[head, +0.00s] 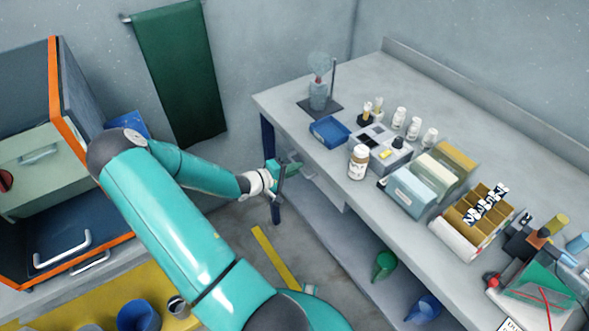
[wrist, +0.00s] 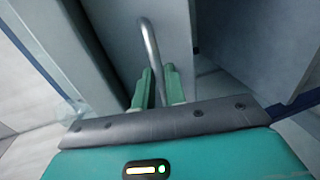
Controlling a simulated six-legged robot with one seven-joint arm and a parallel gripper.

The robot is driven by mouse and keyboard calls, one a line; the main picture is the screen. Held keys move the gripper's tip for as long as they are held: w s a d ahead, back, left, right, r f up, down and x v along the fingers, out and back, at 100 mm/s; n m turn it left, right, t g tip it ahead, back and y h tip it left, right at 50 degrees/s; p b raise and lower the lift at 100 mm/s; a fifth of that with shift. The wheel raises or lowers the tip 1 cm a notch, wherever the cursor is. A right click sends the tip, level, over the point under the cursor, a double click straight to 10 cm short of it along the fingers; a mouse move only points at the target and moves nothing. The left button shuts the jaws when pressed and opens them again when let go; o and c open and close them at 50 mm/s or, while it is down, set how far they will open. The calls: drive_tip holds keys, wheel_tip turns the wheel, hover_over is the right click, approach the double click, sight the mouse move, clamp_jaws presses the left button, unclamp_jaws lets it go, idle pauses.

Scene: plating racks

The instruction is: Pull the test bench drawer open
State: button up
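The test bench drawer (head: 325,190) is a pale grey box under the left part of the long bench; my gripper partly covers its front. In the wrist view its grey front panel (wrist: 115,35) fills the upper middle. A curved metal bar handle (wrist: 151,42) stands out from it. My gripper (head: 290,168) is at the drawer front, just below the bench edge. In the wrist view the green fingers (wrist: 158,82) lie close on both sides of the handle bar and look shut on it. How far out the drawer stands is hard to tell.
A lower shelf (head: 365,255) holds a green vessel (head: 384,265). An orange-edged cabinet (head: 60,100) stands left. Floor with a yellow stripe (head: 275,257) lies between.

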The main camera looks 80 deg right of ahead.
clamp_jaws()
drive_tip(key=f+v, duration=0.2)
drive_tip(key=v, duration=1.1)
drive_tip(key=shift+w+a+f, duration=0.3)
drive_tip(key=shift+w+a, duration=0.05)
drive_tip(key=shift+w, duration=0.15)
drive_tip(key=o, duration=0.5)
unclamp_jaws()
drive_tip(key=v, duration=0.7)
drive_tip(key=shift+w+a, duration=0.15)
